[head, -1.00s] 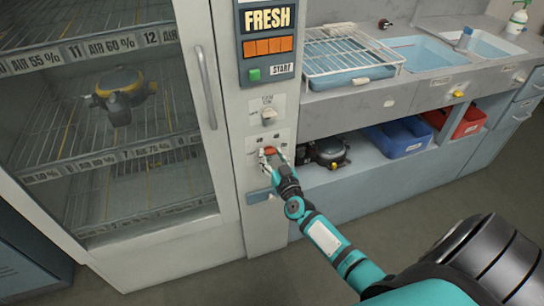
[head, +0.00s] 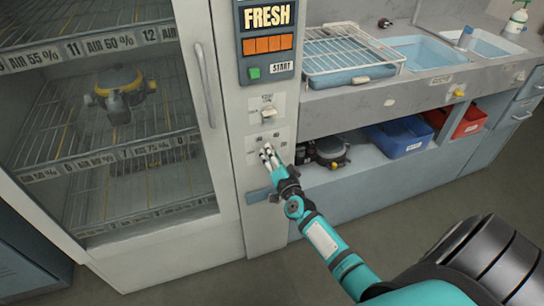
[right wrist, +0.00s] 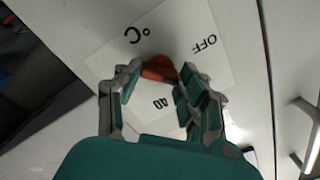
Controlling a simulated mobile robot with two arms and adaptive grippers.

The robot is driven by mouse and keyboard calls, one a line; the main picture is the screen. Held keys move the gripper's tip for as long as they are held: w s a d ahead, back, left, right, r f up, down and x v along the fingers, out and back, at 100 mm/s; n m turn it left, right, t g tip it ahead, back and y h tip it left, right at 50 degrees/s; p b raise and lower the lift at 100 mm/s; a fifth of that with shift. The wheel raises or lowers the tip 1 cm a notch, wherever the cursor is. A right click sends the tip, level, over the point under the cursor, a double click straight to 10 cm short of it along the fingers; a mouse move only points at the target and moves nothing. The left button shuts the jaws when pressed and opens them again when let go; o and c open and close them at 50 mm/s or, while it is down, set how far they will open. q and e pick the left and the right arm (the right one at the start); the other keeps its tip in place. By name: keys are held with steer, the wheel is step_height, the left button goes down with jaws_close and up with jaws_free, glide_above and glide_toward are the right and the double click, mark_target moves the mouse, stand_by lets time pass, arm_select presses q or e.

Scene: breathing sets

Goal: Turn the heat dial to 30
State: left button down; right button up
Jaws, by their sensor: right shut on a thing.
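The heat dial is a small orange-red knob (right wrist: 158,68) on a white label plate (right wrist: 205,20) in the right wrist view. The plate shows "°C", "OFF" and "40" around it; other marks are hidden. My right gripper (right wrist: 158,74) is shut on the dial, with one finger on each side of it. In the head view my right gripper (head: 268,154) reaches the dial plate (head: 280,139) on the cabinet's front column, and its fingers hide the knob. My left gripper is not in view.
Above the dial plate are another switch (head: 267,113) and a panel reading "FRESH" with a green START button (head: 254,73). The glass cabinet door and its handle (head: 205,85) are to the left. A sink counter with a wire rack (head: 345,52) is to the right.

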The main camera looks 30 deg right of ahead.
steer(key=shift+m, duration=1)
steer(key=o, duration=1.2)
steer(key=shift+c, duration=0.2)
steer(key=v, duration=1.2)
